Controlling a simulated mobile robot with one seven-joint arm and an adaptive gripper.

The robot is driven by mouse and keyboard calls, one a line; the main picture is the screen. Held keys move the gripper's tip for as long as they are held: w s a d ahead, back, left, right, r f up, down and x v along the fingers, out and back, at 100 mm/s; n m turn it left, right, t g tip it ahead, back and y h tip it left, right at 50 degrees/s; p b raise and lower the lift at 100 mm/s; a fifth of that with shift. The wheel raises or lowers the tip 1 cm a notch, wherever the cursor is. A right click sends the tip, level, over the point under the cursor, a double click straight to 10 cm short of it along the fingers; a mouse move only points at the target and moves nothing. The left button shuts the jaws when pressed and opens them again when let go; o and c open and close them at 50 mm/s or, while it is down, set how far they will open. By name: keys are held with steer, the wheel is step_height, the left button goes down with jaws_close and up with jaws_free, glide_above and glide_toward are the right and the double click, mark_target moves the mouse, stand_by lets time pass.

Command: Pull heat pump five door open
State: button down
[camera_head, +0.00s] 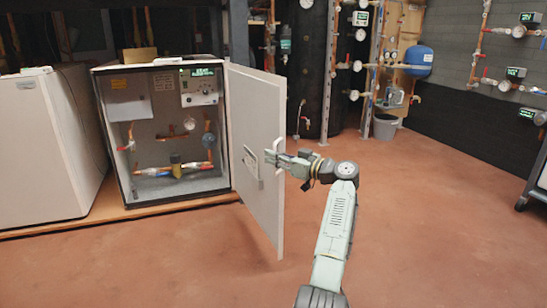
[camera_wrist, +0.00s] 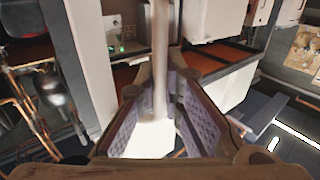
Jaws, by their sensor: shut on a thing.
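The heat pump cabinet (camera_head: 160,66) stands open, with copper pipes (camera_head: 175,168) and a control unit with a green display (camera_head: 199,85) inside. Its white door (camera_head: 262,105) is swung well out from the right side of the cabinet. My gripper (camera_head: 274,158) is at the door's free edge, shut on the pale door handle (camera_head: 277,145). In the wrist view, the handle bar (camera_wrist: 160,45) runs between the two fingers of my gripper (camera_wrist: 160,95). The fingers partly hide the handle's lower part.
A second white cabinet (camera_head: 45,140) stands at the left. Both stand on a low wooden platform (camera_head: 120,214). A grey bucket (camera_head: 385,126), a blue tank (camera_head: 419,58) and pipes are at the back. The reddish floor (camera_head: 430,220) is clear at the right.

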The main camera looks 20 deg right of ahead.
steer(key=shift+s+d+f, duration=0.1)
steer(key=shift+s+d, duration=0.15)
steer(key=c, duration=2)
jaws_free()
steer(key=v, duration=1.2)
steer(key=shift+a, duration=0.15)
